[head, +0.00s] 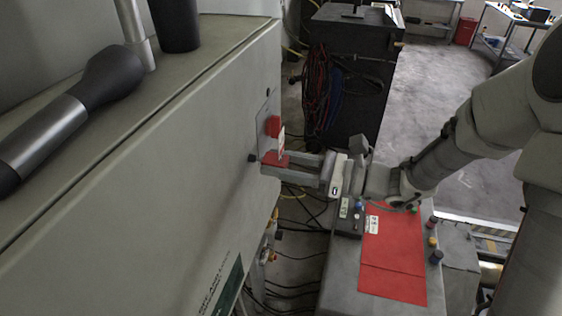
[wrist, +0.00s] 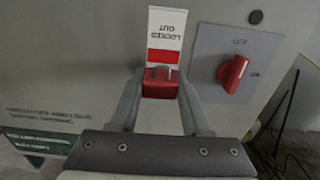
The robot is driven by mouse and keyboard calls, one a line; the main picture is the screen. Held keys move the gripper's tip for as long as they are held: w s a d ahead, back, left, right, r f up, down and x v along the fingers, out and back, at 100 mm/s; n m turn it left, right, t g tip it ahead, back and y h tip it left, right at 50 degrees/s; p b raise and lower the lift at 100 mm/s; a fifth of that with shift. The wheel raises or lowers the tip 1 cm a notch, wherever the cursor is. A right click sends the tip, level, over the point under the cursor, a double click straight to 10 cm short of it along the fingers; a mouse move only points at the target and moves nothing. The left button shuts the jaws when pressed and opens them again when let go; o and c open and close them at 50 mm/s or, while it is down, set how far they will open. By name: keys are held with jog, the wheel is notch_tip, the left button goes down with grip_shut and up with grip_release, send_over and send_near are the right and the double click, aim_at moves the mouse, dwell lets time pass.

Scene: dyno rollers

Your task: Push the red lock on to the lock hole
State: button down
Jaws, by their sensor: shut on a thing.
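The red lock (wrist: 160,84) sits between my gripper's fingertips (wrist: 160,88) in the wrist view, with a white "LOCKED OUT" tag (wrist: 167,28) extending from it. My gripper is shut on the lock, close to the face of the grey machine. In the head view my gripper (head: 277,166) reaches the machine's side, and the red lock (head: 275,159) shows at its fingertips. A red rotary switch (wrist: 232,74) on a grey plate is to the right in the wrist view; it also shows in the head view (head: 273,126), above the lock. I cannot make out the lock hole.
The large grey machine body (head: 150,190) fills the left. A grey console with a red panel (head: 395,255) and several knobs stands below my arm. A black cart with cables (head: 350,70) stands behind. Open floor (head: 440,110) lies at the back right.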

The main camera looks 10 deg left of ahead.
jog(key=shift+a, duration=0.6)
dwell(0.5)
jog(key=shift+c, duration=1.4)
grip_release()
jog(key=s+d+b, duration=0.1)
jog(key=d+b, duration=0.1)
jog(key=d, duration=1.5)
jog(key=s+d+n+t+h, duration=0.2)
jog(key=s+d+n+h, duration=0.2)
jog(key=n+h, duration=0.5)
jog(key=s+d+r+n+t+h, duration=0.1)
jog(key=s+d+n+h, duration=0.3)
jog(key=s+n+h, duration=0.4)
jog(key=shift+s+d+r+n+t+h, duration=0.15)
jog(key=shift+s+r+n+t+h, duration=0.25)
jog(key=shift+n+t, duration=0.4)
